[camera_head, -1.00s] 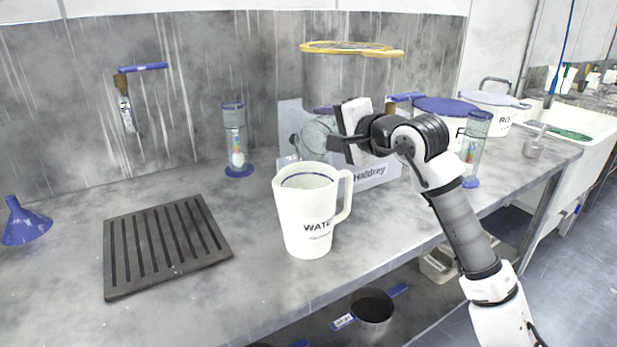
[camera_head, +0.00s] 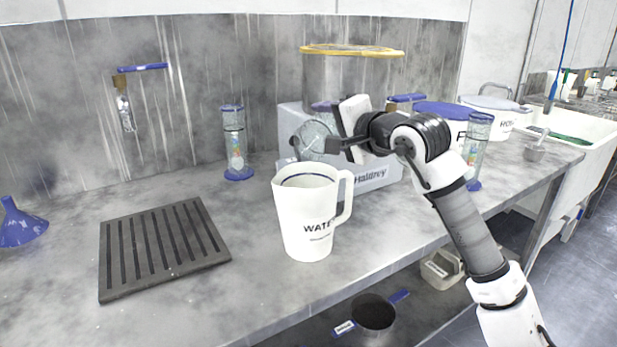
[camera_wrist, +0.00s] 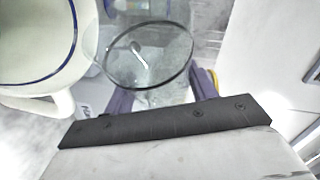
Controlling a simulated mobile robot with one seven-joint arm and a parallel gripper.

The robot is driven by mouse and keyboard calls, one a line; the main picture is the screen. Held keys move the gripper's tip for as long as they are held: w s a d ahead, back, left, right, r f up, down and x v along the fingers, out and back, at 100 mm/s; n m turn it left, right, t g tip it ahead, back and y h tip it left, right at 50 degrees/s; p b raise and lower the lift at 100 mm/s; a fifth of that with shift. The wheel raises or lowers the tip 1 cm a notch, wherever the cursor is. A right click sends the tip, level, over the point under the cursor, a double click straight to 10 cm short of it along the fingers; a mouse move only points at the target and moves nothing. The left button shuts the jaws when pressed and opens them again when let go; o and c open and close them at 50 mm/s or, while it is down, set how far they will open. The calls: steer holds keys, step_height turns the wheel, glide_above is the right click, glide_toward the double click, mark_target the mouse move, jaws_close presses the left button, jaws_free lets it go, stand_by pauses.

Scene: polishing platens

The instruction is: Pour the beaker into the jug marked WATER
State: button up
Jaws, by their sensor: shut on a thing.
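The white jug marked WATER (camera_head: 306,222) stands upright on the bench, its handle to the right. Its open mouth, with a blue line inside, shows at the left of the wrist view (camera_wrist: 38,42). My gripper (camera_head: 330,130) is shut on the clear glass beaker (camera_head: 311,140) and holds it above the bench, behind and above the jug's mouth. In the wrist view the beaker (camera_wrist: 150,75) is between the purple fingers, its round rim close to the jug but apart from it. The beaker looks tilted in the head view. I cannot tell what it contains.
A grey Haldrey machine (camera_head: 372,177) stands behind the beaker. Blue-based cylinders stand at left (camera_head: 235,145) and right (camera_head: 477,145). A slotted dark mat (camera_head: 165,248) and blue funnel (camera_head: 20,225) lie at left. Lidded white tubs (camera_head: 495,115) stand at the back right.

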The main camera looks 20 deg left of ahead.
steer(key=shift+s+a+r+n+t+y+b, duration=0.1)
steer(key=shift+s+r+n+t+y+b, duration=0.2)
steer(key=shift+s+r+n+b, duration=0.75)
steer(key=shift+w+a+f+n+t+y+b, duration=0.15)
steer(key=shift+n+t+b, duration=0.35)
steer(key=shift+b, duration=1.2)
steer(key=shift+w+d+r+m+p, duration=0.15)
steer(key=shift+w+r+m+p, duration=0.15)
steer(key=shift+p, duration=0.65)
steer(key=f+m+p, duration=0.1)
steer(key=p, duration=0.1)
steer(key=w+f+m+g+h+p, duration=0.1)
steer(key=p, duration=0.1)
steer(key=shift+w+d+m+g+p, duration=0.1)
steer(key=shift+w+m+g+p, duration=0.05)
steer(key=shift+m+g+p, duration=0.2)
steer(key=shift+f, duration=0.2)
steer(key=shift+w, duration=0.1)
steer(key=shift+p, duration=0.55)
